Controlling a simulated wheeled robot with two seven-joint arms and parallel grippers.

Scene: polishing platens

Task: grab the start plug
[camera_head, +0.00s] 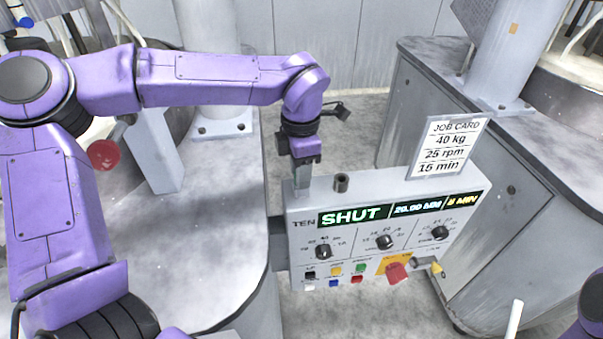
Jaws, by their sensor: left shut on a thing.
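My left gripper (302,184) points down at the top left corner of the grey control box (460,182). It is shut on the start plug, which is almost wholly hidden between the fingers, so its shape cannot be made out. A short dark upright cylinder (341,183) stands on the box top, just right of the fingers and apart from them. The box's lit display (351,216) reads SHUT, with smaller figures to the right. My right gripper is not in view; only a bit of purple arm shows at the lower right corner.
The box front carries several black knobs (323,251), small coloured buttons, a red button (397,273) and a yellow-tipped part (437,269). A job card (449,148) stands behind its top edge. Grey machine tables stand left (215,270) and right (400,120). A red ball knob (104,155) is at left.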

